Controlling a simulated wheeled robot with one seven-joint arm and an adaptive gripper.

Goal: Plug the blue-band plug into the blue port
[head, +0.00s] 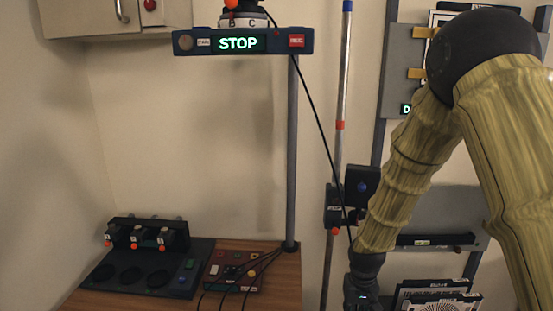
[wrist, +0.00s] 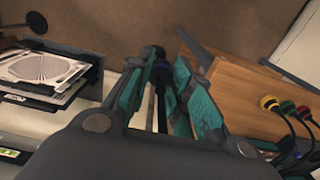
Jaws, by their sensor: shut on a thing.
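My gripper (wrist: 158,82) shows its teal fingers in the wrist view, closed around a slim black plug (wrist: 159,55) with a dark blue band near its upper part. The plug's lower part is hidden between the fingers. In the head view my gripper (head: 362,290) is low at the right of centre, and its fingertips are out of sight. A black box (head: 352,174) on the wall above it carries a blue round spot (head: 362,187). I cannot tell whether that spot is the blue port.
A wooden bench (head: 276,262) holds a dark red box (head: 222,282) with coloured plugs and cables. A black tray with round recesses (head: 110,285) stands at left. A grey post (head: 293,150) and hanging black cable (head: 318,110) are near my arm. A patterned panel (wrist: 45,68) is left in the wrist view.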

